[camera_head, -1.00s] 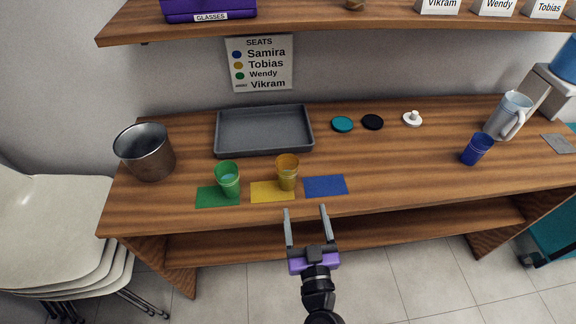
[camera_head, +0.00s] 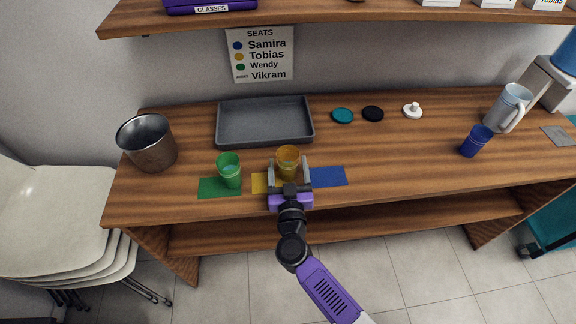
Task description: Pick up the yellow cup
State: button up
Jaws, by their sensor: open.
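The yellow cup (camera_head: 288,157) stands upright near the front of the wooden counter, at the right end of the yellow mat (camera_head: 259,183). My gripper (camera_head: 289,165) is open, with one finger on the left side of the cup and one on the right. The fingers look to be around the cup's lower part; I cannot tell whether they touch it. The gripper's purple body hides the cup's base and part of the mat.
A green cup (camera_head: 229,171) stands close on the left on a green mat (camera_head: 210,187). A blue mat (camera_head: 328,177) lies bare on the right. A grey tray (camera_head: 265,140) is behind, a metal bucket (camera_head: 148,150) at left, a blue cup (camera_head: 476,141) and a pitcher (camera_head: 509,107) at right.

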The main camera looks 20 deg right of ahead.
jog(key=shift+w+d, duration=0.1)
jog(key=shift+w, duration=0.05)
jog(key=c, duration=1.5)
